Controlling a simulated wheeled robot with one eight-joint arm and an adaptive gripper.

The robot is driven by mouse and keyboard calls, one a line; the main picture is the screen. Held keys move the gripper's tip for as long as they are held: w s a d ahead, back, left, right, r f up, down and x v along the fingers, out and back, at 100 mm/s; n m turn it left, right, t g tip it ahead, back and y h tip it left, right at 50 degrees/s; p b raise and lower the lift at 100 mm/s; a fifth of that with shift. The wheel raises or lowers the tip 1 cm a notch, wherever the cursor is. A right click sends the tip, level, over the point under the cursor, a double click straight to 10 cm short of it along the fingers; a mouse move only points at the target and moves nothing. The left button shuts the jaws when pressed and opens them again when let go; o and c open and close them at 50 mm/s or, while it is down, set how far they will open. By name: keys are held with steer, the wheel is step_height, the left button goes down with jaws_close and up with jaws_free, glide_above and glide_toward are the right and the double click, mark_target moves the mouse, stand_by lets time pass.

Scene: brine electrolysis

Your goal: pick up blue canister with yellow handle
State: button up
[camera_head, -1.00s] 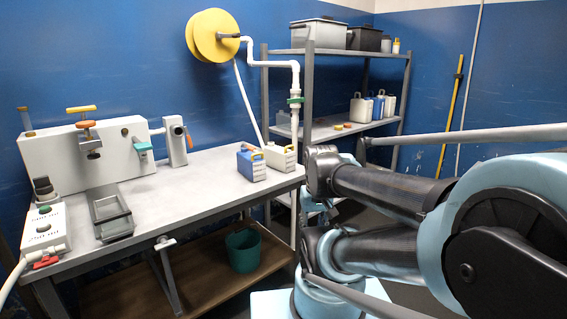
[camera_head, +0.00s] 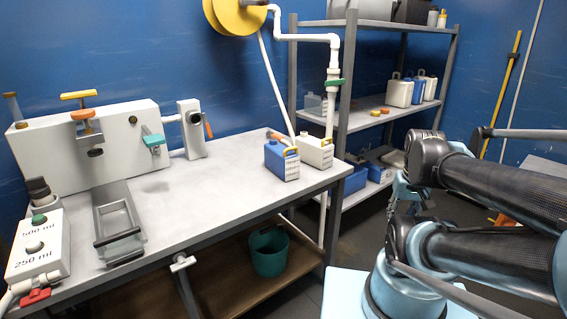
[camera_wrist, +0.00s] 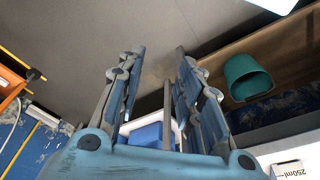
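The blue canister (camera_head: 281,161) stands upright on the grey table near its right end. It has a yellow handle (camera_head: 290,151), an orange cap and a white label. A white canister (camera_head: 315,152) with a yellow handle stands close behind it to the right. My gripper (camera_wrist: 154,62) is open and empty in the wrist view, its two fingers apart. It is away from the blue canister, off the table's right end. I cannot make out the blue canister in the wrist view.
A teal bucket (camera_head: 269,253) is on the lower shelf; it also shows in the wrist view (camera_wrist: 247,78). A metal tray (camera_head: 117,229) and white apparatus (camera_head: 92,141) occupy the table's left side. The table's middle is clear. A shelf rack (camera_head: 348,120) stands behind, right.

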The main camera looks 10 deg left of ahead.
steer(key=o, duration=0.4)
steer(key=shift+s+r, duration=0.2)
steer(key=shift+s, duration=0.05)
steer(key=o, duration=0.6)
steer(key=shift+w+a+r+n, duration=0.15)
steer(key=shift+w+a+r, duration=0.1)
steer(key=shift+r, duration=0.35)
steer(key=shift+w+a+r+n, duration=0.15)
steer(key=shift+w+a+r, duration=0.1)
steer(key=shift+r, duration=0.35)
steer(key=shift+c, duration=0.2)
steer(key=w+a+r+n, duration=0.1)
steer(key=w+a+r, duration=0.2)
steer(key=w+r, duration=0.25)
step_height(320, 180, up, 12)
steer(key=n+g, duration=0.2)
steer(key=n, duration=0.5)
glide_above(281, 149)
step_height(281, 149, down, 11)
steer(key=shift+w+f, duration=0.3)
steer(key=shift+f, duration=2.5)
